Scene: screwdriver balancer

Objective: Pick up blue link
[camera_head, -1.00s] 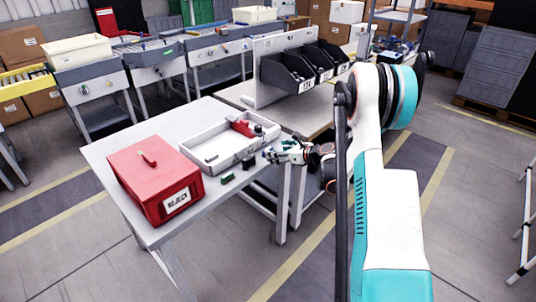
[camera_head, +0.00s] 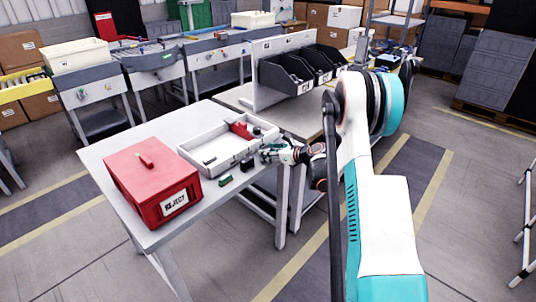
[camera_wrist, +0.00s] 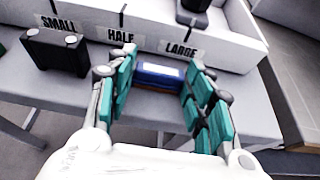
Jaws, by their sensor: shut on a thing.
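The blue link (camera_wrist: 160,72) lies between the two teal-padded fingers of my gripper (camera_wrist: 160,85) in the wrist view, just in front of the white tray's labelled wall. My gripper is shut on it, near the table's edge. In the head view my gripper (camera_head: 268,155) is at the table's right edge, beside the tray. The blue link is too small and covered to make out clearly there.
The white tray (camera_wrist: 228,50) carries labels SMALL, HALF and LARGE. A black block (camera_wrist: 55,52) stands left of my gripper. A red box (camera_head: 150,185) and a green block (camera_head: 225,180) are on the table (camera_head: 110,150). Black bins (camera_head: 285,78) stand behind.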

